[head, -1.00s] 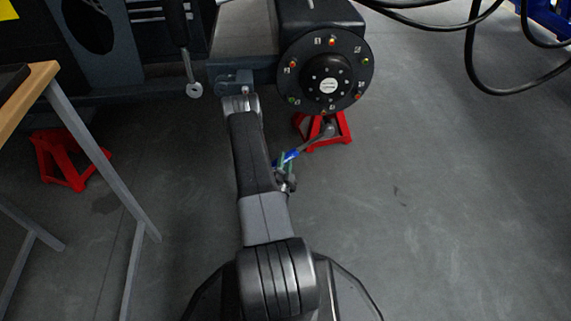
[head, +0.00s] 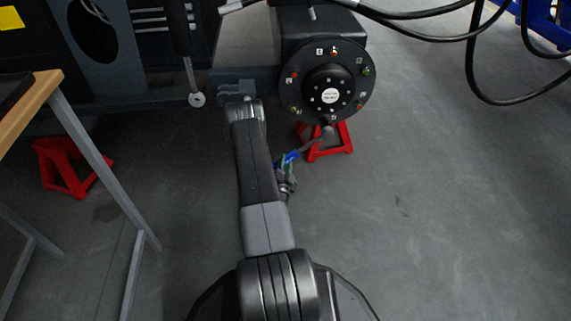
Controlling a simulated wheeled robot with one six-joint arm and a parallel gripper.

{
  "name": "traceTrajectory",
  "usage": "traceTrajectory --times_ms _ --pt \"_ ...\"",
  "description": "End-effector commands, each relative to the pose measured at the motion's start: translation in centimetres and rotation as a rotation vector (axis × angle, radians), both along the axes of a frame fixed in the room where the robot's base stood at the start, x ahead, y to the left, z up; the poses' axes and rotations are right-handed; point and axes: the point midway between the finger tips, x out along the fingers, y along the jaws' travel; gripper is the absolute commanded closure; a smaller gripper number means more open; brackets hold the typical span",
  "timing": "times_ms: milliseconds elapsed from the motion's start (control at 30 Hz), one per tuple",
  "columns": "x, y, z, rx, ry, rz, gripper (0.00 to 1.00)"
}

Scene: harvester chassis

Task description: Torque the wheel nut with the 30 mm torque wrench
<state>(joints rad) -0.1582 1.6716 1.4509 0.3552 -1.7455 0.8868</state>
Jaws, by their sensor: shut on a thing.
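The torque wrench has a blue grip (head: 291,158) and a grey shaft (head: 312,142) that slants up and right. Its head (head: 328,126) is at the lower edge of the round dark wheel hub (head: 350,92), close below the bottom wheel nut (head: 333,117). I cannot tell whether head and nut touch. Several nuts with coloured marks ring the hub, such as an orange one (head: 334,51) at the top. My gripper (head: 286,178) is shut on the wrench near its handle, partly hidden beside my arm.
A red jack stand (head: 338,140) stands below the hub and another (head: 66,170) at the left. A wooden-topped table (head: 36,92) is on the left. Black hoses (head: 472,60) hang at the upper right. The floor at the right is clear.

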Motion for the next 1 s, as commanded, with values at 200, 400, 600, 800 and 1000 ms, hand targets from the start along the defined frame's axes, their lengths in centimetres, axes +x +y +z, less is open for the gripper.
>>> traceTrajectory --times_ms 200,400,600,800,1000 --pt "0.0 0.0 0.1 0.0 -0.003 0.0 1.0" --pt "0.0 0.0 0.1 0.0 -0.003 0.0 1.0" --pt "0.3 0.0 0.1 -0.001 -0.004 0.0 1.0" --pt "0.8 0.0 0.1 -0.001 -0.004 0.0 1.0" --pt "1.4 0.0 0.1 -0.001 -0.004 0.0 1.0"
